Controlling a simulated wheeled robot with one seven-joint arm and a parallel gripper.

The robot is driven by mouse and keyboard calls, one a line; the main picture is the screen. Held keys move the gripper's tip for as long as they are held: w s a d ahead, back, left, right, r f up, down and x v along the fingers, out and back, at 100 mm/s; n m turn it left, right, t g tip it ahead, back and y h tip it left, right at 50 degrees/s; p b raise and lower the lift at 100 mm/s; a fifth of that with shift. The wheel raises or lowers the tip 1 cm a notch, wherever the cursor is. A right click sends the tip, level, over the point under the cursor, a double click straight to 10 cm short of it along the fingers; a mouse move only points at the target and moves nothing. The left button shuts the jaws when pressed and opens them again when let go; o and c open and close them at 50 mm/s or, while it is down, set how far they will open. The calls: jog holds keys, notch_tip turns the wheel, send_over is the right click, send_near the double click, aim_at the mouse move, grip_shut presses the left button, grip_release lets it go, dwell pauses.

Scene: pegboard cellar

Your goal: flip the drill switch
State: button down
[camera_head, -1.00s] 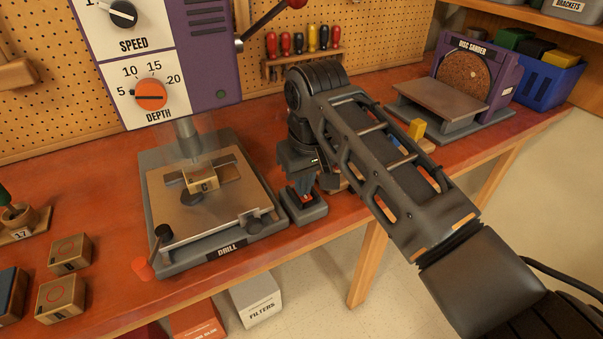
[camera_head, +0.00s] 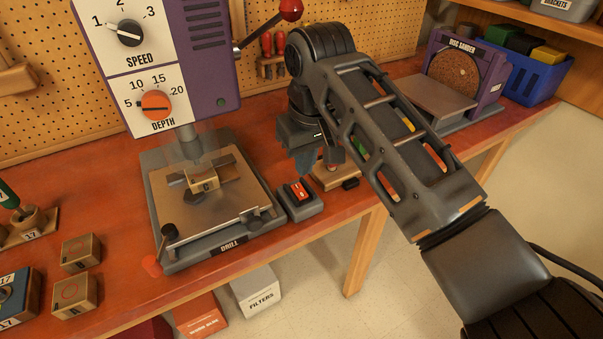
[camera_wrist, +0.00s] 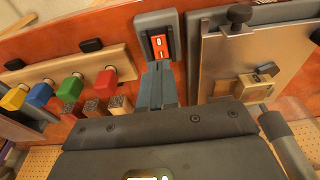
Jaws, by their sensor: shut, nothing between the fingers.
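The drill switch (camera_head: 300,191) is a red rocker in a dark grey box on the orange-red bench, just right of the drill's base plate (camera_head: 212,248). It also shows near the top of the wrist view (camera_wrist: 158,46). I cannot tell which way the rocker is tipped. The purple drill (camera_head: 209,80) stands at left with speed and depth dials. My gripper (camera_head: 304,170) is shut and empty, behind and above the switch and apart from it in the head view. Its closed fingers (camera_wrist: 157,88) point at the switch box in the wrist view.
A small wooden block (camera_head: 203,182) sits on the drill table. A rack with coloured knobs (camera_wrist: 70,85) lies beside the switch. The disc sander (camera_head: 460,80) and a blue bin (camera_head: 537,78) stand at the right. Wooden blocks (camera_head: 75,295) lie at front left.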

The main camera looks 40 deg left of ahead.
notch_tip(320, 180, up, 7)
jog(key=d+b, duration=0.1)
jog(key=shift+s, duration=0.2)
